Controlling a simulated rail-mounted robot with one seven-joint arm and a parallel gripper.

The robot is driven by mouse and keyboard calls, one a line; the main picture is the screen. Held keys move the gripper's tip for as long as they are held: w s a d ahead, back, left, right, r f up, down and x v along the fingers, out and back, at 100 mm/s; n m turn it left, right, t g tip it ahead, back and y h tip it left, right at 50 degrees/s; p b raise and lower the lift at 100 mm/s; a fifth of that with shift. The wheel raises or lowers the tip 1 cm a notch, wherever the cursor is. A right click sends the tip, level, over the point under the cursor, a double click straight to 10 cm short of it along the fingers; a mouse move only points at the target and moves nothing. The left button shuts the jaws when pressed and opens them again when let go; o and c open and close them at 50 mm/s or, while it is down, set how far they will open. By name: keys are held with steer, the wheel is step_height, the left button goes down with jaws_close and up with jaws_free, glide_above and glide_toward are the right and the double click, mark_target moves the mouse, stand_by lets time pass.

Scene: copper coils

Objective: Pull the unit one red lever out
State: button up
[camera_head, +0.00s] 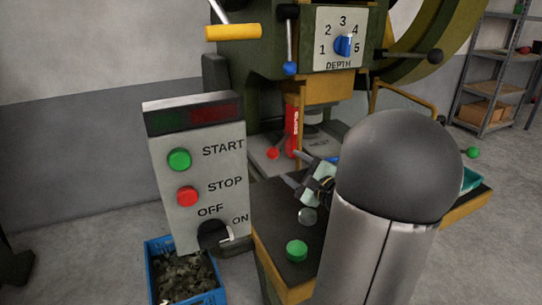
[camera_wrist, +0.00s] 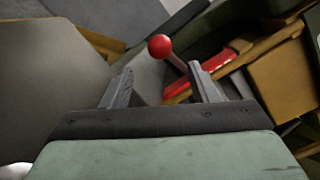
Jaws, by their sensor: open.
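The red lever has a round red ball knob (camera_head: 273,153) on a short rod, low on the press beside a red upright bar. In the wrist view the red ball (camera_wrist: 160,46) lies just beyond my fingertips, between their lines, and its rod runs down to the right towards the right finger. My gripper (camera_head: 297,169) is close to the lever, to the right of the knob in the head view. In the wrist view my gripper (camera_wrist: 160,70) is open, with nothing held between its fingers. I cannot tell whether the right finger touches the rod.
A red bar (camera_wrist: 205,72) lies close to the right finger. A control panel (camera_head: 195,130) with START and STOP buttons stands at the left. A blue crate of scrap (camera_head: 155,285) is below it. A blue-knobbed lever (camera_head: 290,68) hangs above. A green button (camera_head: 297,250) is on the dark table.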

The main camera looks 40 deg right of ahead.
mark_target(277, 156)
steer(key=w+b, duration=0.1)
steer(key=w, duration=0.8)
steer(key=shift+w+d, duration=0.1)
steer(key=shift+w, duration=0.3)
